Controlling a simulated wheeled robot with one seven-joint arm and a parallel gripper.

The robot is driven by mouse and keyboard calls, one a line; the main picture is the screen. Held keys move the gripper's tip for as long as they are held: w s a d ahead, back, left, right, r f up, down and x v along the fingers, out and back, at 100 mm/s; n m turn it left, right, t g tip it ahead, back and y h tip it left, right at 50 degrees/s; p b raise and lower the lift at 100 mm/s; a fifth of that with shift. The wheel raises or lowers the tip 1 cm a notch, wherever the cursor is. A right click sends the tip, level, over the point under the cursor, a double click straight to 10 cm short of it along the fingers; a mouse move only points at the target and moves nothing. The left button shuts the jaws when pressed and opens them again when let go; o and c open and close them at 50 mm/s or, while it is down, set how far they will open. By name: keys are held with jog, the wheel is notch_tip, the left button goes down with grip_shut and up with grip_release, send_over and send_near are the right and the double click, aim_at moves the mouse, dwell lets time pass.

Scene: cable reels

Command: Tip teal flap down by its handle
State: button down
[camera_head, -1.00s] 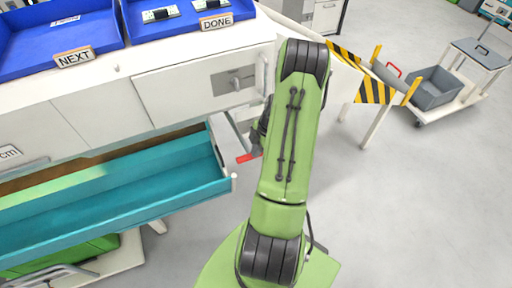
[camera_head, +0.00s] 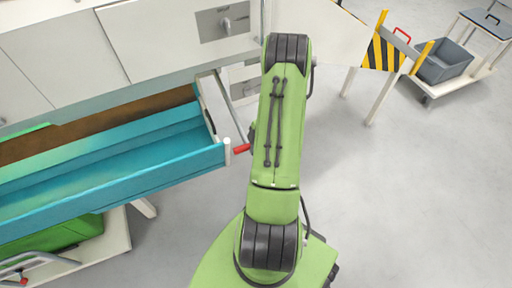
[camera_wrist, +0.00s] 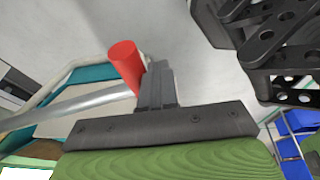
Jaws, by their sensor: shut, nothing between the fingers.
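The teal flap (camera_head: 110,189) stands out from the cabinet front at left in the head view, like a long trough with a brown inside. A short red handle (camera_head: 241,149) sticks out at its right end, next to a white post. In the wrist view the red handle end (camera_wrist: 125,65) is close up, with a pale rod running left from below it. My gripper (camera_wrist: 157,80) is shut and empty, its dark fingers just right of the red handle. I cannot tell whether they touch. In the head view my arm hides the gripper.
The white cabinet (camera_head: 160,45) with a grey latch plate is behind the flap. A green bin (camera_head: 60,235) sits on a low shelf under it. A striped barrier (camera_head: 385,52) and a cart with a grey crate (camera_head: 443,62) stand at right. Floor right of my arm is clear.

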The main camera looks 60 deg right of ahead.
jog(key=w+d+f+b, duration=0.1)
jog(key=f+b, duration=0.1)
jog(key=f, duration=0.4)
jog(key=w+d+f+b, duration=0.1)
jog(key=w+f+b, duration=0.1)
jog(key=f, duration=0.3)
jog(key=shift+w+f, duration=0.3)
jog(key=shift+f, duration=0.05)
jog(key=shift+d, duration=0.1)
